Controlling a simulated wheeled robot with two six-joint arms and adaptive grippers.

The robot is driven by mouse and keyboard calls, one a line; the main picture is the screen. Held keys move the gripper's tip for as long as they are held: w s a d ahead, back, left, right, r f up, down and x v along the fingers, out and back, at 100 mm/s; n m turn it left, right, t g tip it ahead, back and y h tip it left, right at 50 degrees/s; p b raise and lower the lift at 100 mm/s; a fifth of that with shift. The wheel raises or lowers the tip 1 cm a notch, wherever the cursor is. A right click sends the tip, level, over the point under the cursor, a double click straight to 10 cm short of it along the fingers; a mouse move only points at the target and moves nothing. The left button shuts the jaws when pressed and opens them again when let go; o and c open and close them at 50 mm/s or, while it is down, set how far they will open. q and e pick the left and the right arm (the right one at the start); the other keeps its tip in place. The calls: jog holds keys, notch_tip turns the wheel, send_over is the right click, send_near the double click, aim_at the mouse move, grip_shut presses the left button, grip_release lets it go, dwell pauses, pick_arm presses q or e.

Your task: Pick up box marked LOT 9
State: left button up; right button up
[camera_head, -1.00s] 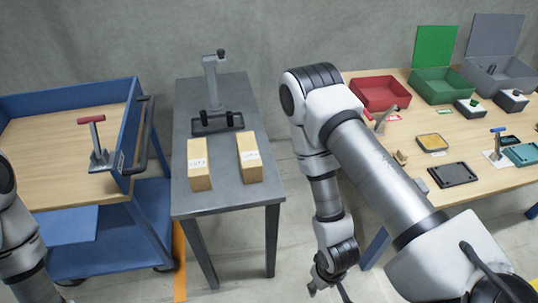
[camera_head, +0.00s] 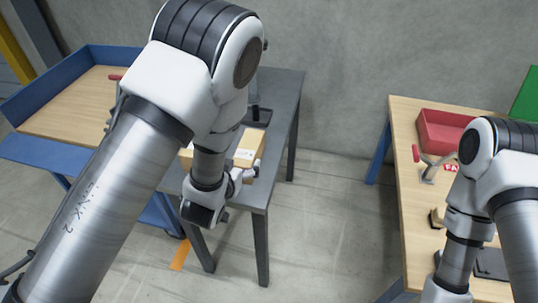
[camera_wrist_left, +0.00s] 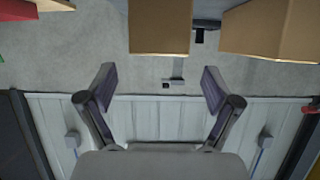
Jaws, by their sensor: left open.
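Two cardboard boxes stand on the grey table in the head view. The right box (camera_head: 250,145) has a white label too small to read for certain. The left box (camera_head: 186,156) is mostly hidden behind my left arm, its label with it. My left gripper (camera_head: 248,174) is at the table's front, close in front of the right box. In the left wrist view the open, empty jaws (camera_wrist_left: 160,92) point toward two boxes, one straight ahead (camera_wrist_left: 160,26) and one to the right (camera_wrist_left: 272,30). No label shows there. My right gripper is outside the frames.
The grey table (camera_head: 284,90) has a dark fixture at its back, partly hidden by my arm. A blue cart (camera_head: 30,150) stands left. A wooden workbench (camera_head: 405,150) with a red bin (camera_head: 440,130) and a clamp-like tool (camera_head: 430,168) stands right. Open floor lies between the tables.

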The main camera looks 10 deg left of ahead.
aim_at(247, 148)
pick_arm(q)
jog(key=x, duration=0.4)
jog(key=shift+w+r, duration=0.1)
jog(key=shift+r, duration=0.25)
jog(key=x, duration=0.5)
jog(key=shift+d+r, duration=0.1)
jog(key=c, duration=1.7)
jog(key=shift+o, duration=0.2)
